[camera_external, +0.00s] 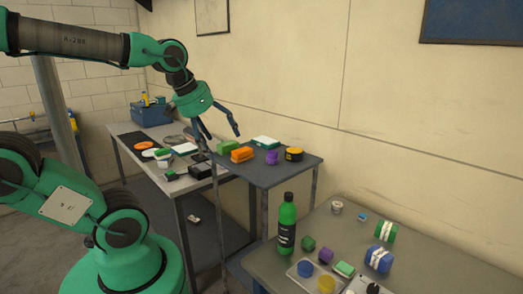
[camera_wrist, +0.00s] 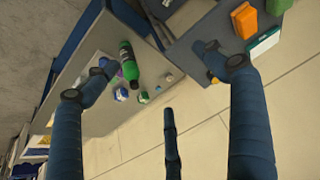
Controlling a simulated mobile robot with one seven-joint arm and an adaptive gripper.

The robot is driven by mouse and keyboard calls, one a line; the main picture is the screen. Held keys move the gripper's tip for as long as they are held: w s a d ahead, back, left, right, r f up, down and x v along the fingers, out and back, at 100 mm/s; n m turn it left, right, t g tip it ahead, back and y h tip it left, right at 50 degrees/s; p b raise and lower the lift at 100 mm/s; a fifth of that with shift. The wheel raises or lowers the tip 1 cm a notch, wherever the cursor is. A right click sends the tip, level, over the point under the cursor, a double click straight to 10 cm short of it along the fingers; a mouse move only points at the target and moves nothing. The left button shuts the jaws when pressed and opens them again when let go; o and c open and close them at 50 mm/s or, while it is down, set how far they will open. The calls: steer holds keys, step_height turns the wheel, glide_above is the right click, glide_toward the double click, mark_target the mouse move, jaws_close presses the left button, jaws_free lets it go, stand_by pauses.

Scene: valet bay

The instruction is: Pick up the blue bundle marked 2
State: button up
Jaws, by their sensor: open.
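A blue bundle (camera_external: 378,259) with a white band lies on the grey table at the lower right in the external view. I cannot read a number on it. A green bundle (camera_external: 386,231) with a white band lies just behind it. My gripper (camera_external: 220,136) is open and empty, high over the far dark table and well to the left of the blue bundle. In the wrist view my gripper (camera_wrist: 156,60) has its fingers spread with nothing between them.
A green bottle (camera_external: 287,225) stands upright at the near table's (camera_external: 450,276) left edge. Small blocks, lids and a tape roll (camera_external: 337,207) lie around it. The far dark table (camera_external: 262,177) holds an orange block (camera_external: 242,154) and other items. A wall runs behind both tables.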

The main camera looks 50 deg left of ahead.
steer(key=w+d+g, duration=0.1)
steer(key=w+d, duration=0.7)
steer(key=w, duration=0.4)
steer(key=m+g+p, duration=0.1)
steer(key=m+g, duration=0.1)
steer(key=g, duration=0.1)
glide_above(381, 253)
steer(key=s, duration=0.2)
step_height(381, 253, down, 25)
steer(key=shift+w+a+r, duration=0.1)
steer(key=shift+w+a, duration=0.05)
steer(key=shift+a, duration=0.15)
steer(key=shift+w+d+f+b, duration=0.1)
steer(key=shift+w+f+b, duration=0.1)
steer(key=shift+f, duration=1.2)
steer(key=shift+w+f+b, duration=0.1)
steer(key=shift+w+f, duration=0.1)
steer(key=shift+f, duration=1.25)
steer(key=shift+w+d+f+b, duration=0.1)
steer(key=shift+w+f, duration=0.1)
steer(key=shift+f, duration=1.2)
steer(key=shift+f, duration=0.15)
steer(key=shift+w+f+b, duration=0.2)
steer(key=shift+f+b, duration=0.05)
steer(key=shift+f, duration=1)
steer(key=shift+w+f+b, duration=0.2)
steer(key=shift+f, duration=1)
